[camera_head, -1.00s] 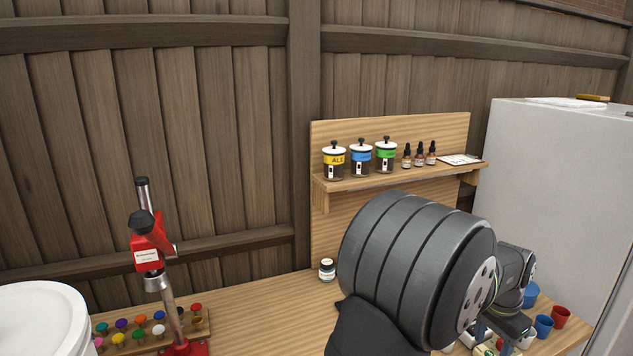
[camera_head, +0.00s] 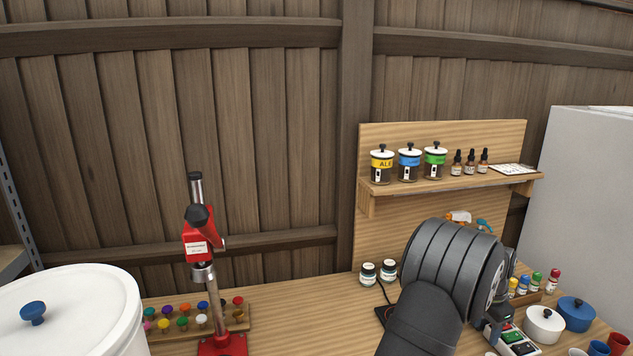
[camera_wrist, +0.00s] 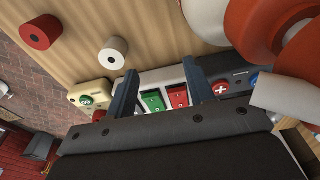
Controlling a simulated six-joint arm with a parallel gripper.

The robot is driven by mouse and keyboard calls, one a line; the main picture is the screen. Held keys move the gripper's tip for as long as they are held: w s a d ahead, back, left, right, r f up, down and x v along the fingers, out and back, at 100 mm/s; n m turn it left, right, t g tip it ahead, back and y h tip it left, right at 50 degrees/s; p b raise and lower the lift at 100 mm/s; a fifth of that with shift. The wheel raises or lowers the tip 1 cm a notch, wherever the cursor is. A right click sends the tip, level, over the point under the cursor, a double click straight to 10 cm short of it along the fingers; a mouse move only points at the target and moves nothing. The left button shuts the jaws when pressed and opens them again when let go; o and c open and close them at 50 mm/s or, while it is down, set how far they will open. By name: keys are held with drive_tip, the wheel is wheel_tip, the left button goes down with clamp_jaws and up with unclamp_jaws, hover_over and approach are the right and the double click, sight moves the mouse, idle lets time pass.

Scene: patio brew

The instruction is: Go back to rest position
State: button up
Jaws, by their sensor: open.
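My arm (camera_head: 455,275) reaches over the right part of the wooden bench in the head view, and it largely hides my gripper there. In the wrist view my gripper (camera_wrist: 161,80) is open, with its two dark fingers apart and nothing held between them. Beyond the fingers lies a switch panel with a green switch (camera_wrist: 154,102) and a red switch (camera_wrist: 178,98). I cannot tell whether the fingers touch it. The same panel shows at the lower right of the head view (camera_head: 516,343).
A white pot (camera_head: 544,326), a blue pot (camera_head: 576,314) and cups stand right of my arm. A red capping press (camera_head: 200,250) and a white bucket (camera_head: 95,310) are at the left. A shelf (camera_head: 450,190) carries jars and dropper bottles. The bench between press and arm is mostly clear.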

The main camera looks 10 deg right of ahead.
drive_tip(key=shift+w+f, duration=0.4)
drive_tip(key=shift+f, duration=0.8)
drive_tip(key=shift+o, duration=0.2)
